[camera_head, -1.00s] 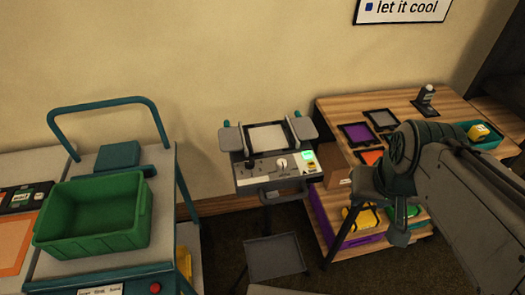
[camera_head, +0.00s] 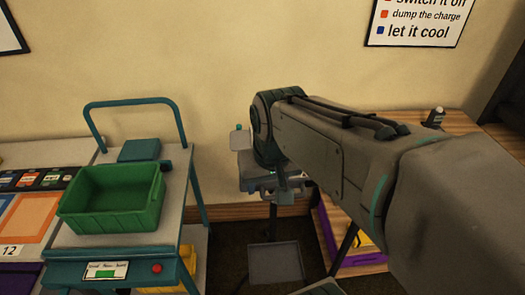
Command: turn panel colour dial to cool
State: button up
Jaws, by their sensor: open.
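The panel (camera_head: 246,171) stands on a stand against the wall, mostly behind my arm. Its left wing (camera_head: 239,140) and a strip of its lower front show; its colour dial is hidden and I cannot tell its setting. My arm reaches in from the right across the panel. A small part of my gripper (camera_head: 283,182) shows below the arm's far joint, in front of the panel in the picture. It is open, with nothing seen in it. I cannot tell whether it touches the panel.
A green crate (camera_head: 112,222) sits on a teal-handled trolley (camera_head: 200,205) to the left. A grey stool-like plate (camera_head: 274,263) is below the panel. A wooden shelf unit (camera_head: 455,122) stands at right, partly behind my arm. A wall sign (camera_head: 418,22) hangs above.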

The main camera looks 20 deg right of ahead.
jog(key=w+d+m+g, duration=0.3)
jog(key=w+d+m, duration=0.6)
jog(key=w+d, duration=0.6)
jog(key=f, duration=0.4)
jog(key=w+a+f, duration=0.1)
jog(key=f, duration=0.4)
jog(key=w+a+f+p, duration=0.1)
jog(key=f, duration=0.3)
jog(key=shift+a+f, duration=0.1)
jog(key=shift+f, duration=0.2)
jog(key=c, duration=1)
